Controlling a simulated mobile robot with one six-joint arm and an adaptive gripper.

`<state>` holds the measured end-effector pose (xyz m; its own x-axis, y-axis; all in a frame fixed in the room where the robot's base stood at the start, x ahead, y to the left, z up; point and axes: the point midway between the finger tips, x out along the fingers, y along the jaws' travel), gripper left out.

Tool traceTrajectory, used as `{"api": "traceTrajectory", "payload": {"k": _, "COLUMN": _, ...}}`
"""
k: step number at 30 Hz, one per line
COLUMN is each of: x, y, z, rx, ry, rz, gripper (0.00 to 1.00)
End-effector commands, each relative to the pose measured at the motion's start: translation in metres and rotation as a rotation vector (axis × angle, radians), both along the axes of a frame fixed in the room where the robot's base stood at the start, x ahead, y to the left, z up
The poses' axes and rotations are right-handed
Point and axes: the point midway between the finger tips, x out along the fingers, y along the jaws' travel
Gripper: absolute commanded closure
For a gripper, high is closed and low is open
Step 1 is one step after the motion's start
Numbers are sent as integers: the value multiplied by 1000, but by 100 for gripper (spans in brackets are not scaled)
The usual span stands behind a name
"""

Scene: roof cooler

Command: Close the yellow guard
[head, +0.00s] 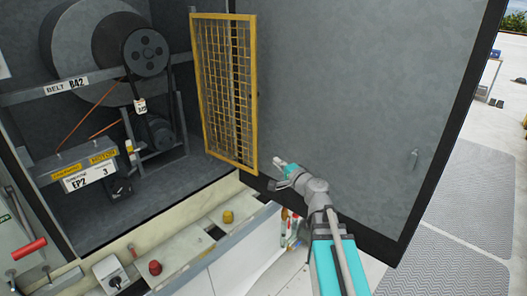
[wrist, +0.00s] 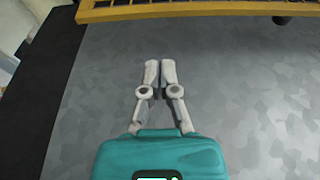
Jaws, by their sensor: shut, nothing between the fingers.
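The yellow guard (head: 224,90) is a yellow-framed mesh panel. It stands swung out at the right side of the cabinet opening, in front of the grey door, and leaves the belt and pulleys uncovered. Its bottom edge (wrist: 200,12) crosses the top of the wrist view. My gripper (head: 278,163) is just right of the guard's lower right corner in the head view. In the wrist view my gripper (wrist: 160,66) is shut and empty, with its fingertips short of the guard's edge and apart from it in the picture.
The pulley and belt (head: 147,52) sit inside the cabinet at left. The large grey door (head: 360,90) stands open behind my arm. A ledge (head: 190,240) with a red knob (head: 155,267) and a yellow knob (head: 228,216) lies below. Floor mats (head: 460,265) lie at right.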

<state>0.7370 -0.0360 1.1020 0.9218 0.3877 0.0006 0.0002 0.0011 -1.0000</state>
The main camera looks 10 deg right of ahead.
Motion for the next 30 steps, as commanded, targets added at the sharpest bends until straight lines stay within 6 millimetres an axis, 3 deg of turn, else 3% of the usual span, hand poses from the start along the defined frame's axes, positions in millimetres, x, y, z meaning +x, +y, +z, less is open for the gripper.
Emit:
{"api": "traceTrajectory", "payload": {"k": 8, "x": 10, "y": 4, "z": 0, "rx": -1, "ry": 1, "rz": 1, "gripper": 100}}
{"api": "traceTrajectory", "payload": {"k": 24, "x": 73, "y": 30, "z": 0, "rx": -1, "ry": 1, "rz": 3, "gripper": 100}}
{"api": "traceTrajectory", "payload": {"k": 30, "x": 88, "y": 37, "z": 0, "rx": -1, "ry": 1, "rz": 2, "gripper": 100}}
